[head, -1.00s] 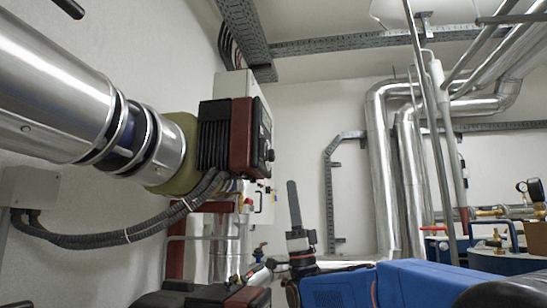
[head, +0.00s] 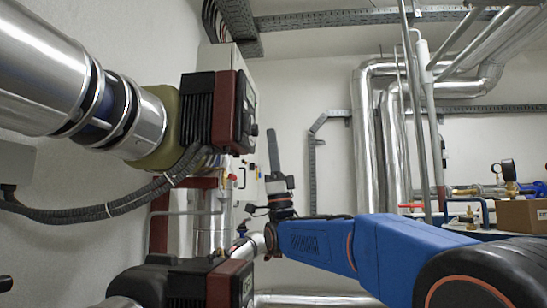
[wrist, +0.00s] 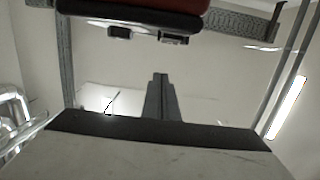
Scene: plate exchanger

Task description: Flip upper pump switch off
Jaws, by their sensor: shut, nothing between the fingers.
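The upper pump (head: 225,110) is in the head view, left of centre, with a black ribbed body and a dark red and black front housing. A small dark knob (head: 254,130) sticks out from its right face; I cannot tell whether this is the switch or its position. My gripper (head: 272,135) points up, just right of and slightly below the pump's front, apparently apart from it. Its fingers are shut and empty. In the wrist view, the closed fingers (wrist: 160,77) point toward a red and black housing (wrist: 150,8) with two small dark fittings underneath.
A lower pump (head: 230,285) sits below, near my forearm. A thick silver pipe (head: 50,70) and black cables (head: 100,210) are at left. Silver pipes (head: 365,140) run along the back wall. A cardboard box (head: 522,216) is at right.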

